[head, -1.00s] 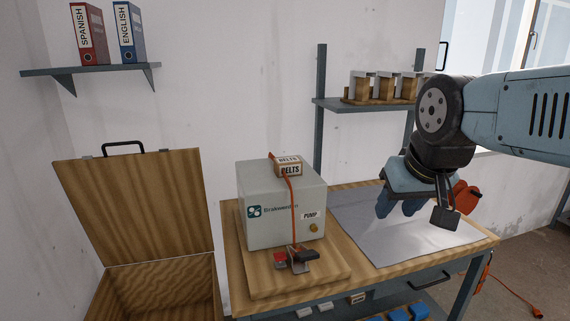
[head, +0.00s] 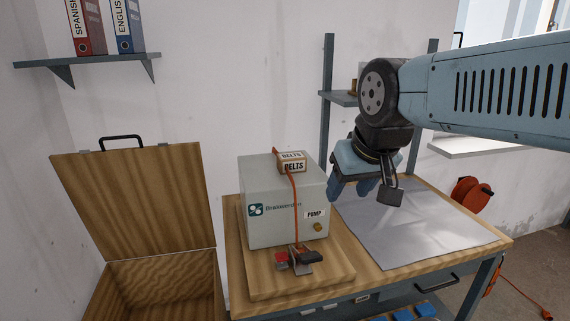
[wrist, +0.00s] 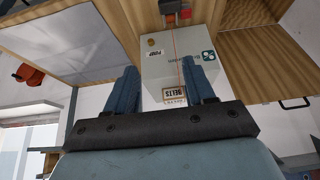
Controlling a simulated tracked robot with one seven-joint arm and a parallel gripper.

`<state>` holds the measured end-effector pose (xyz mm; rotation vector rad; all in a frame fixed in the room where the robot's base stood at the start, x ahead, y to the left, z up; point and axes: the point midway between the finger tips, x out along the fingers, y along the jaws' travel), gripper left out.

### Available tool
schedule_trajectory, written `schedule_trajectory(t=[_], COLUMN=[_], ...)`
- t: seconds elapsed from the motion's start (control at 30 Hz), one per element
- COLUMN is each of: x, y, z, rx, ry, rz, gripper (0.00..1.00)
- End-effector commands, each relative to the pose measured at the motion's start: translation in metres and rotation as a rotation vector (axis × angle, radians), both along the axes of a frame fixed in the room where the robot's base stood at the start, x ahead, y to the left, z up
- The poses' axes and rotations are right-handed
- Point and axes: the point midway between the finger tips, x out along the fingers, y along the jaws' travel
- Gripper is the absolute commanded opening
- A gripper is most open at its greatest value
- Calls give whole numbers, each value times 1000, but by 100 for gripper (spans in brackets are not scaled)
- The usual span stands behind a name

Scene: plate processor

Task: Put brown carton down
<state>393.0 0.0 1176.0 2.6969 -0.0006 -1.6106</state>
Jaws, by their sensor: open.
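The brown carton (head: 292,164), labelled BELTS, rests on top of the grey pump box (head: 262,215). An orange strap runs over the carton and down the box's front. In the wrist view the carton (wrist: 174,93) shows beyond and between my finger tips, with clear distance in depth hard to judge. My gripper (head: 368,190) is open and empty, tilted downward over the right side of the bench, to the right of the carton and apart from it. Its two blue fingers also show in the wrist view (wrist: 160,75).
The pump box stands on a wooden base (head: 300,280) with a red-and-black clamp (head: 296,259) in front. A grey mat (head: 430,232) lies bare on the bench's right. An open wooden crate (head: 165,290) stands left. A shelf (head: 340,98) is behind my arm.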

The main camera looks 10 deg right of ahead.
Motion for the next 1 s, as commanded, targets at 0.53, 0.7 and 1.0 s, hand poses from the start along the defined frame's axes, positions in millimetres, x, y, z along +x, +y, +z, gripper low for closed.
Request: schedule_trajectory(t=[0.53,0.7,1.0], x=[160,220,284], y=[10,8,5], z=[21,17,6], rx=[-19,-13,-1], ry=[-90,-127,-170], rz=[-3,0,0], gripper=[100,100,100])
